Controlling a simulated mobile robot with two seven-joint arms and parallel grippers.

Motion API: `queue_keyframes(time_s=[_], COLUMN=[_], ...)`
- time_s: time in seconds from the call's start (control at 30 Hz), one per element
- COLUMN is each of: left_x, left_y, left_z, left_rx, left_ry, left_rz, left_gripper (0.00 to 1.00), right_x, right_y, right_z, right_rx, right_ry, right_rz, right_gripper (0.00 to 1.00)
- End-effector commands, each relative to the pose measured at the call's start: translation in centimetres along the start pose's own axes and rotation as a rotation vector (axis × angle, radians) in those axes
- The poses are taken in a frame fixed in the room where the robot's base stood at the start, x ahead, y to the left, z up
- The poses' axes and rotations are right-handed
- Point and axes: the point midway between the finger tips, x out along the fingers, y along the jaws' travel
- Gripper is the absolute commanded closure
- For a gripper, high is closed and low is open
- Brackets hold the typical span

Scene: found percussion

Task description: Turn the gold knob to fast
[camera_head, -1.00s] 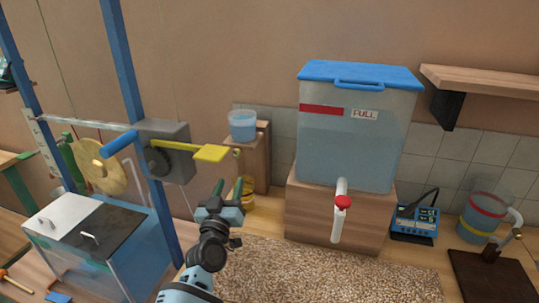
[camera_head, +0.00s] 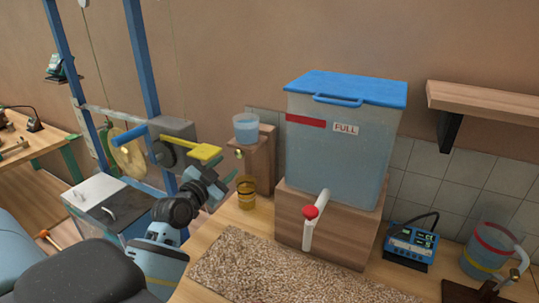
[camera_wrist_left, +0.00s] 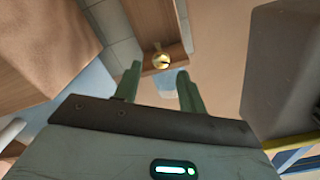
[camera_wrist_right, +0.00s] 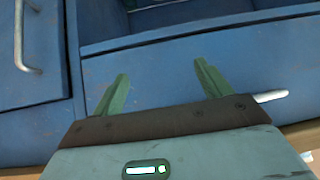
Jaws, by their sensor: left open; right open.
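The gold knob (camera_head: 239,154) is small in the head view, on the front of a wooden block (camera_head: 256,165) below a clear cup of blue liquid. It also shows in the left wrist view (camera_wrist_left: 161,62), ahead of the fingertips and roughly between them. My left gripper (camera_head: 224,183) is open and empty, below and left of the knob in the head view, apart from it. No fast marking is readable. My right gripper (camera_wrist_right: 162,75) shows only in the right wrist view, open and empty in front of blue drawer fronts.
A yellow paddle (camera_head: 205,152) on a grey box is close above the left gripper. A banded yellow cup (camera_head: 246,193) stands below the block. The water tank (camera_head: 340,145) with a red-handled tap (camera_head: 311,212) stands to the right. A pebbled mat (camera_head: 260,268) lies in front.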

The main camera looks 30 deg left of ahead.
Motion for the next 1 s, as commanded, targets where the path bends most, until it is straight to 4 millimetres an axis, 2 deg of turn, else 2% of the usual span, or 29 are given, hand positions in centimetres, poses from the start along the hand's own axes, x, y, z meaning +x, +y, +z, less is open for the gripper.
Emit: queue_keyframes(time_s=[0.1,0.37,0.47,0.8,1.0], left_x=[-0.6,-0.3,0.5,5.1,6.7], left_y=[-0.9,-1.0,-1.0,-1.1,-1.0], left_z=[0.0,0.0,0.0,-0.1,0.1], left_rx=[0.031,0.033,0.03,0.029,0.029], left_ry=[-0.011,-0.011,-0.01,-0.008,-0.01], left_rz=[-0.002,-0.003,-0.003,-0.004,-0.003], left_gripper=[0.59,0.59,0.59,0.59,0.59], right_x=[0.0,0.0,-0.1,-0.1,-0.1], right_y=[0.0,-0.1,-0.1,0.0,0.1], right_z=[-0.2,-0.3,-0.6,-1.5,-1.9], right_rx=[0.0,0.002,0.002,-0.001,-0.003], right_ry=[0.003,0.006,0.011,0.03,0.038], right_rz=[0.0,0.0,0.0,0.002,0.003], right_gripper=[0.23,0.23,0.23,0.23,0.23])
